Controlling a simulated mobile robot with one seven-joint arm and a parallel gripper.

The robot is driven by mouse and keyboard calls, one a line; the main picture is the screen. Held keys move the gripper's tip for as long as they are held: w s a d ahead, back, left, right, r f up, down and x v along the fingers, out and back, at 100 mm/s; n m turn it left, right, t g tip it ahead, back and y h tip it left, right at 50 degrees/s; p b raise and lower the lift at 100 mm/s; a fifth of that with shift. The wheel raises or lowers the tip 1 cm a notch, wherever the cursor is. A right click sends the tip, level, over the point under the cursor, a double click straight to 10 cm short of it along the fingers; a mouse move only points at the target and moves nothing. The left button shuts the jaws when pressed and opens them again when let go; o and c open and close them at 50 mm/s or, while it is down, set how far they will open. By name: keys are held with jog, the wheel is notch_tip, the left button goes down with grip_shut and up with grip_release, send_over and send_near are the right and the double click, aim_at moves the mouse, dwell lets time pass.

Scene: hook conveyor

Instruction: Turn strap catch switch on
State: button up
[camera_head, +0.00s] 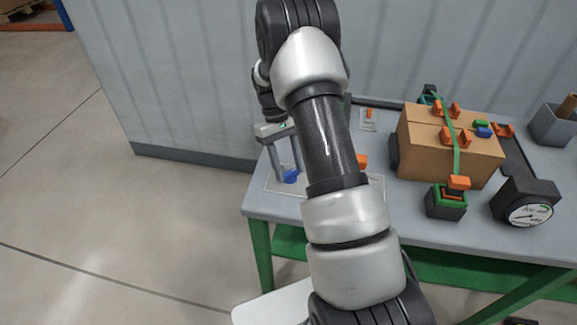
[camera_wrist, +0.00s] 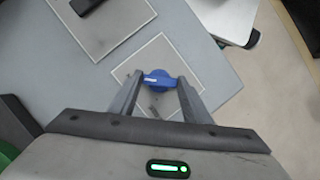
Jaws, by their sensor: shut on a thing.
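A blue knob (camera_wrist: 157,76) with a pale mark on its top bar stands on a light outlined panel (camera_wrist: 160,48) on the grey table. My gripper (camera_wrist: 159,84) points down at it, with a finger on either side, shut on the knob. The pale mark lies roughly across the line of view from finger to finger. In the head view the knob (camera_head: 290,176) shows at the table's left end, under my gripper (camera_head: 287,171). My arm hides much of the panel there. No label on the knob is readable.
A cardboard box (camera_head: 420,155) with a green strap (camera_head: 455,135) and orange clips stands to the right. Near it are a green-and-black block (camera_head: 445,203) with an orange top, a dial gauge (camera_head: 528,203) and a grey bin (camera_head: 553,125). A corrugated wall (camera_head: 190,80) closes the back.

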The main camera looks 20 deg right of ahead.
jog(key=o, duration=1)
jog(key=shift+o, duration=0.2)
jog(key=v, duration=1.7)
jog(key=shift+r+p, duration=0.25)
jog(key=shift+p, duration=0.15)
